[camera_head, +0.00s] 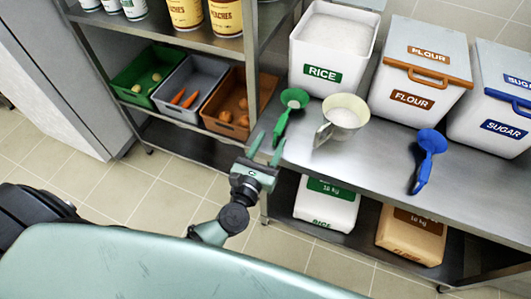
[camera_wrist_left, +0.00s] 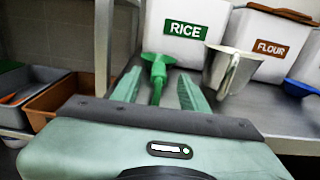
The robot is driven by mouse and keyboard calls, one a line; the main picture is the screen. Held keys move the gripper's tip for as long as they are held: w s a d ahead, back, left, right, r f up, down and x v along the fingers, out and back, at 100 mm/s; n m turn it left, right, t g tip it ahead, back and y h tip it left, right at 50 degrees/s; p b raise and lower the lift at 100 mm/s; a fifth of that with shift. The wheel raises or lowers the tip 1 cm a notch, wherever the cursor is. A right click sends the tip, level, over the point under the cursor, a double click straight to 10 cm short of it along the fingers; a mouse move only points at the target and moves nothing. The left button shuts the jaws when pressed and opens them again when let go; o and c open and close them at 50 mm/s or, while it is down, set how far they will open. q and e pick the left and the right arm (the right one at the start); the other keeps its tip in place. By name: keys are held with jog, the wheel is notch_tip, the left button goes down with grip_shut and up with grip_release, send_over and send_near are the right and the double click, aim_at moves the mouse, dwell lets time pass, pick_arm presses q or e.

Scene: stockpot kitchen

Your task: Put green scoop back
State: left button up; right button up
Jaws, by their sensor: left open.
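The green scoop (camera_head: 289,109) lies on the steel counter in front of the open rice bin (camera_head: 331,45). Its handle points toward the counter's front edge. My left gripper (camera_head: 267,146) is open at that edge, with its fingers pointing at the scoop. In the left wrist view the scoop's handle (camera_wrist_left: 157,85) shows between the two open fingers (camera_wrist_left: 157,92), and its bowl lies beyond them. I cannot tell whether the fingers touch it. The rice bin (camera_wrist_left: 178,28) also stands behind the scoop there. My right gripper is not in view.
A measuring jug (camera_head: 343,117) with white contents stands right of the scoop. A blue scoop (camera_head: 427,160) lies before the closed flour bin (camera_head: 416,75) and sugar bin (camera_head: 492,105). A shelf rack with vegetable crates (camera_head: 231,110) stands left. Sacks (camera_head: 327,203) sit below the counter.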

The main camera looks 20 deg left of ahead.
pick_arm(q)
jog(key=shift+s, duration=1.75)
